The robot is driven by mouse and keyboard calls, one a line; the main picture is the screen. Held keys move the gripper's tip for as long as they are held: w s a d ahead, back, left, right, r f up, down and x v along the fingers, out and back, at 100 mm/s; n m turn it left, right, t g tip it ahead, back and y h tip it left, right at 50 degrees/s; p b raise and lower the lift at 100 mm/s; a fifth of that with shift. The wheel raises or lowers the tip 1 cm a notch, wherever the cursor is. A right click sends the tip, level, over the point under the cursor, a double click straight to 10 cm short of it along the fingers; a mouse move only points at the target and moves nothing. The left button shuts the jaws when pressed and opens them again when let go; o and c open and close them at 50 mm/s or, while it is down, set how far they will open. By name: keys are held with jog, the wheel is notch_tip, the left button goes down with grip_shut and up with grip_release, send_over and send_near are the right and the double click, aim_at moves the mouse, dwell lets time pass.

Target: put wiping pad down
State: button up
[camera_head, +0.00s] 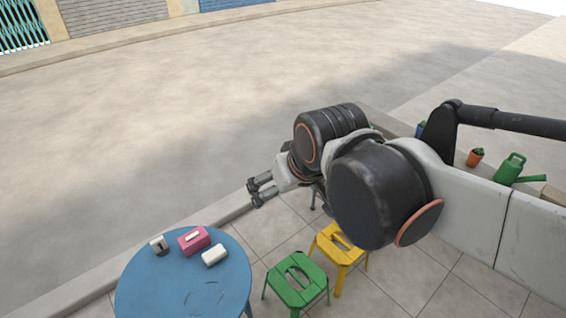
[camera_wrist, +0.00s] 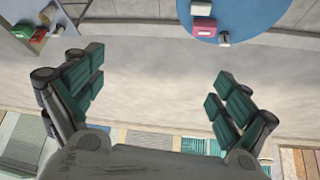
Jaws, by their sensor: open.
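My gripper (camera_head: 255,193) is open and empty, held in the air to the upper right of the blue round table (camera_head: 180,298). In the wrist view, the gripper's two fingers (camera_wrist: 156,88) are spread wide with nothing between them. A small white block (camera_head: 214,256), which looks like the wiping pad, lies on the table near its right edge. It also shows at the top of the wrist view (camera_wrist: 202,8). The gripper is well apart from it.
A pink tissue box (camera_head: 194,240) and a small dark-and-white container (camera_head: 159,245) stand on the blue table. A green stool (camera_head: 296,288) and a yellow stool (camera_head: 345,256) stand to its right. A green watering can (camera_head: 510,169) and an orange pot (camera_head: 475,157) are at far right.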

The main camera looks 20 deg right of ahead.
jog(key=shift+t, duration=0.4)
jog(key=s, duration=0.2)
jog(key=s+d+f, duration=0.1)
jog(key=s, duration=0.1)
jog(key=shift+s, duration=0.1)
dwell(0.9)
